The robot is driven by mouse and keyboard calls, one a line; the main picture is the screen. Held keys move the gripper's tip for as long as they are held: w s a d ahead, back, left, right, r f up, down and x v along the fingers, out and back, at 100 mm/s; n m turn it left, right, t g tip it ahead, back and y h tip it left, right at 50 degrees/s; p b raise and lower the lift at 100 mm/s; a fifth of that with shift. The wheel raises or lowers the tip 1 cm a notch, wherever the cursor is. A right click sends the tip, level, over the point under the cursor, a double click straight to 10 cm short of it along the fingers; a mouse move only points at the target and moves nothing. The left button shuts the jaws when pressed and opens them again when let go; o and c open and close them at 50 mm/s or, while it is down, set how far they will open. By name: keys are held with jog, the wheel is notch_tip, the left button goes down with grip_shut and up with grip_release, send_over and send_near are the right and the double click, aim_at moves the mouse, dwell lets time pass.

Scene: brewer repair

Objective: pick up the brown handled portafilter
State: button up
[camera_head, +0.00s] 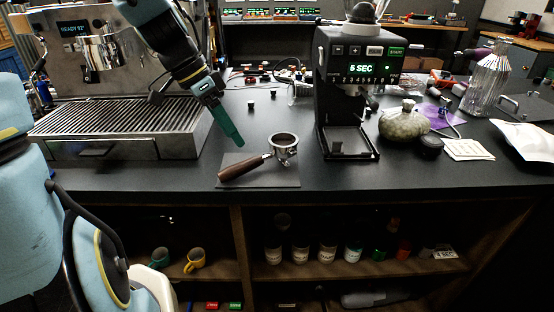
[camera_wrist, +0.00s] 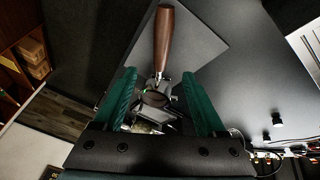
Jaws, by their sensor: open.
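The portafilter (camera_head: 282,147) has a brown wooden handle (camera_head: 244,167) and a metal basket. It lies on a dark grey mat (camera_head: 270,178) on the black counter, its handle pointing to the front left. In the wrist view, the brown handle (camera_wrist: 163,44) shows at the top, and part of the metal head lies between the fingers lower down. My gripper (camera_head: 238,143) is above the counter, just left of the portafilter's basket and behind its handle. Its green fingers are spread apart with nothing held; they also show in the wrist view (camera_wrist: 160,92).
A steel espresso machine (camera_head: 120,115) stands at the left. A black grinder (camera_head: 345,95) stands right of the portafilter. A round jar (camera_head: 403,122) and glass carafe (camera_head: 485,80) are farther right. Small black pieces (camera_head: 251,105) lie behind. The counter's front edge is close to the mat.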

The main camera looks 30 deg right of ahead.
aim_at(252, 157)
jog(key=x, duration=0.3)
jog(key=p+x, duration=0.1)
jog(key=x, duration=0.3)
jog(key=shift+d+p, duration=0.35)
jog(key=shift+d, duration=0.05)
jog(key=shift+d+f, duration=0.15)
jog(key=shift+f, duration=0.35)
jog(key=shift+c, duration=0.2)
grip_shut()
dwell(0.5)
